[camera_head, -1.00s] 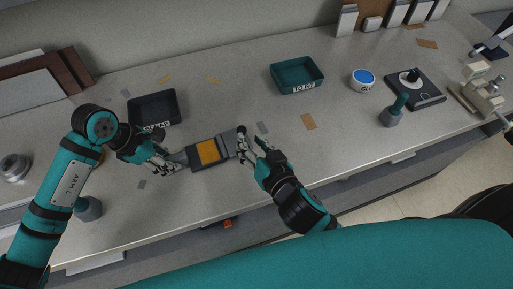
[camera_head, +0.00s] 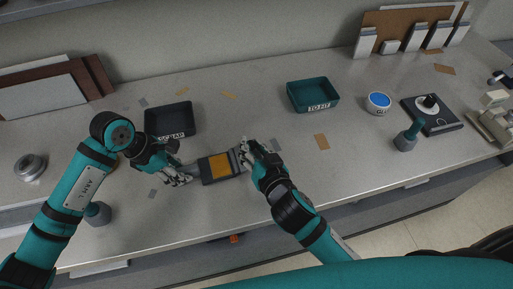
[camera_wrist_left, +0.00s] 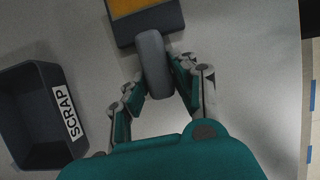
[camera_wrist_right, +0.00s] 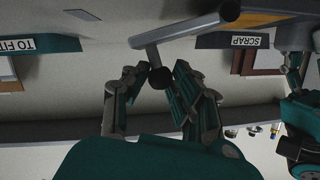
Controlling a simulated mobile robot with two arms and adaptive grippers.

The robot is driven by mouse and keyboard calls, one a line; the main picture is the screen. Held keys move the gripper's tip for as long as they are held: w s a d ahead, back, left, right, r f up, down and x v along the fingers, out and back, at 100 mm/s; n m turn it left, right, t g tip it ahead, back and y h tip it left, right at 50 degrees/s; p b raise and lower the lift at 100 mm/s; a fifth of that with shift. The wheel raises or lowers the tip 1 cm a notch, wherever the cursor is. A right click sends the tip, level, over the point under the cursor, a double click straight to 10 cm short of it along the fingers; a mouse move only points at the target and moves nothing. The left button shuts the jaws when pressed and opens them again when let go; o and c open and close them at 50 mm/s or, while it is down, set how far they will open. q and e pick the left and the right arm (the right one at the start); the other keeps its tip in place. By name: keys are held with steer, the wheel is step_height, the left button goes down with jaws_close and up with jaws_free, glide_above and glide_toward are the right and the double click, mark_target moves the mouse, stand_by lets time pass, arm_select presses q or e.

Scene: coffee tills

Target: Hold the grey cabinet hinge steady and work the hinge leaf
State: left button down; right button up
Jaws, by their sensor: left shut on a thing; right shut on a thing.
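The grey cabinet hinge (camera_head: 206,172) lies on the bench in the head view, a dark block with an orange panel (camera_head: 218,167). My left gripper (camera_head: 183,177) is shut on its rounded grey grip (camera_wrist_left: 152,62) at the left end. The hinge leaf (camera_head: 235,160) is at the right end, narrow in the head view and apparently tilted up. In the right wrist view the leaf (camera_wrist_right: 190,28) shows nearly edge-on, with a short bar ending in a dark knob (camera_wrist_right: 159,78). My right gripper (camera_head: 247,153) is shut on that knob; its fingertips partly hide it.
A dark SCRAP tray (camera_head: 170,108) stands behind my left gripper. A teal TO FIT tray (camera_head: 313,106) and a round tub with a blue top (camera_head: 379,99) stand further right. The bench's front edge is close to both arms.

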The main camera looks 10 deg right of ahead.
steer(key=shift+s+a+r, duration=0.1)
steer(key=shift+a+r, duration=0.15)
steer(key=shift+a, duration=0.15)
steer(key=shift+s+a+r, duration=0.1)
steer(key=shift+a+r, duration=0.35)
steer(key=shift+a, duration=0.5)
steer(key=shift+s+a+r, duration=0.1)
steer(key=shift+a+r, duration=0.05)
steer(key=shift+a, duration=0.85)
